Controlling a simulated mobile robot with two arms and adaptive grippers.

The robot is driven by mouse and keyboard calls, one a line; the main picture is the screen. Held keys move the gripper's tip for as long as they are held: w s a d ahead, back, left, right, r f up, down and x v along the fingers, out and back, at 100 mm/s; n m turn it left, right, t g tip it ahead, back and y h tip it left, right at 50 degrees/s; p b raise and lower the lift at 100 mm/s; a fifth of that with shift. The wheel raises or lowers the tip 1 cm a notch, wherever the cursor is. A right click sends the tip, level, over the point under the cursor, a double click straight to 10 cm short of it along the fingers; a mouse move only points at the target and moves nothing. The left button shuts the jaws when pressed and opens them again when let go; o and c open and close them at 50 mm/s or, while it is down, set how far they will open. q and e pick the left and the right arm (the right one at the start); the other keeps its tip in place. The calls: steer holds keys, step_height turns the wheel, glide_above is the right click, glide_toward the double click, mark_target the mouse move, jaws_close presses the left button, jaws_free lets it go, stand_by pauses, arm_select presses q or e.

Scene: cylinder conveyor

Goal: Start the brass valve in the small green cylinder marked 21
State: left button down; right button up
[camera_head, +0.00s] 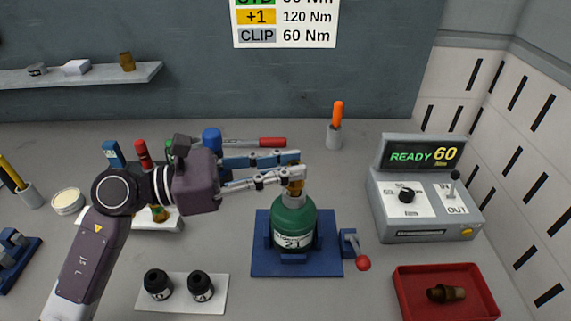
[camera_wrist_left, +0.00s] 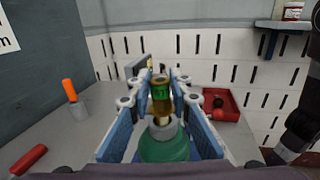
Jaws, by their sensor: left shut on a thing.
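The small green cylinder (camera_head: 294,222) with a white label reading 21 stands upright in a blue holder (camera_head: 262,262). My left gripper (camera_head: 293,174) reaches in from the left and is shut on the brass valve (camera_head: 295,188) right above the cylinder's neck. In the left wrist view the valve (camera_wrist_left: 161,103), with a green band, stands upright between the blue fingers, in line with the grey neck (camera_wrist_left: 161,129) of the green cylinder (camera_wrist_left: 166,150). I cannot tell whether its thread is engaged. My right gripper is not in view.
A red-handled clamp lever (camera_head: 362,262) is at the holder's right. A grey torque unit (camera_head: 425,205) reads READY 60. A red tray (camera_head: 403,294) holds a brass part (camera_head: 446,293). Two black-topped items stand on a white plate (camera_head: 180,309). An orange-handled tool (camera_head: 337,115) stands behind.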

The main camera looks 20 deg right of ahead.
arm_select(q)
steer(key=shift+f+b, duration=0.4)
steer(key=c, duration=1.7)
jaws_free()
steer(key=shift+r+p, duration=1.5)
steer(key=shift+r, duration=1.5)
